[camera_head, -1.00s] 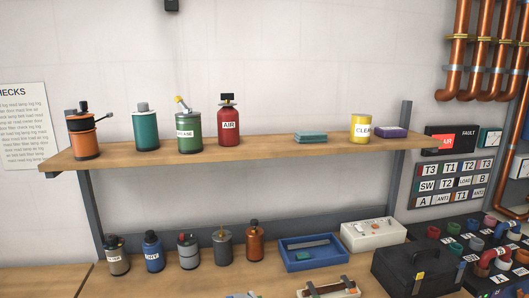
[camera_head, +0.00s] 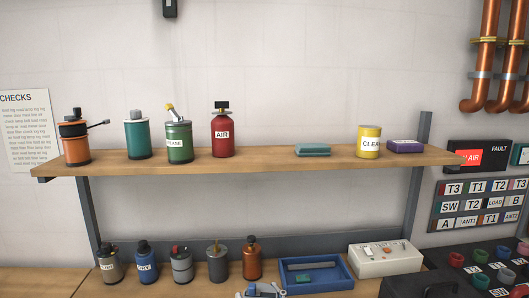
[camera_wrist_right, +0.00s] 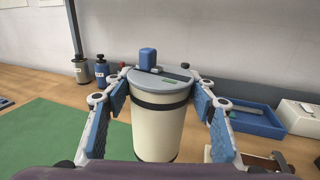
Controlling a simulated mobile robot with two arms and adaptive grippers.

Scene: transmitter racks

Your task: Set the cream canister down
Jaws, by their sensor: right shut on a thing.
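The cream canister (camera_wrist_right: 160,128) has dark bands and a grey lid with a blue knob. It stands upright in the right wrist view, between the two blue-padded fingers of my right gripper (camera_wrist_right: 160,105), which is shut on it. Its base is hidden, so I cannot tell whether it touches the bench. A small grey and blue part at the bottom edge of the head view is too cut off to identify. My left gripper is not in view.
A wooden bench holds a green mat (camera_wrist_right: 62,138), a blue tray (camera_wrist_right: 240,119) and a white box (camera_wrist_right: 299,114). Several bottles, including a blue one (camera_head: 147,263), stand along the back. Above is a wooden shelf (camera_head: 250,163) with canisters.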

